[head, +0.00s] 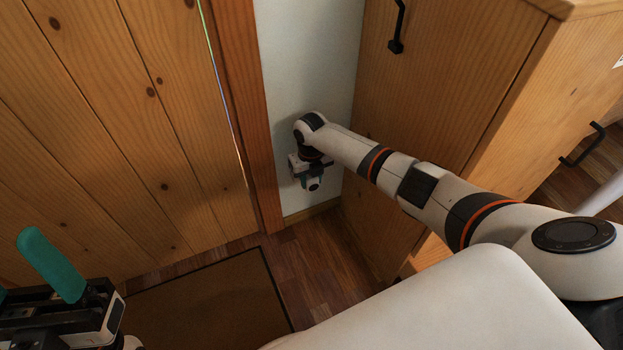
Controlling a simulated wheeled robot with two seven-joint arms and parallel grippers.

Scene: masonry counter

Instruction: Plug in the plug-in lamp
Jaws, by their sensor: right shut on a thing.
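My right gripper (312,183) is low in the narrow corner between the door frame and the wooden cabinet, close to the pale wall. No socket can be made out, and I cannot tell whether the lamp touches the wall. My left gripper (35,275) is at the lower left, partly cut off by the picture edge. One teal finger stands clear with nothing seen against it, so it looks open and empty.
The pale wall strip (309,60) lies between a plank door (140,110) with its frame (245,100) and a wooden cabinet (450,80) with black handles. A brown mat (210,305) lies on the wood floor (320,260). Side room around the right gripper is tight.

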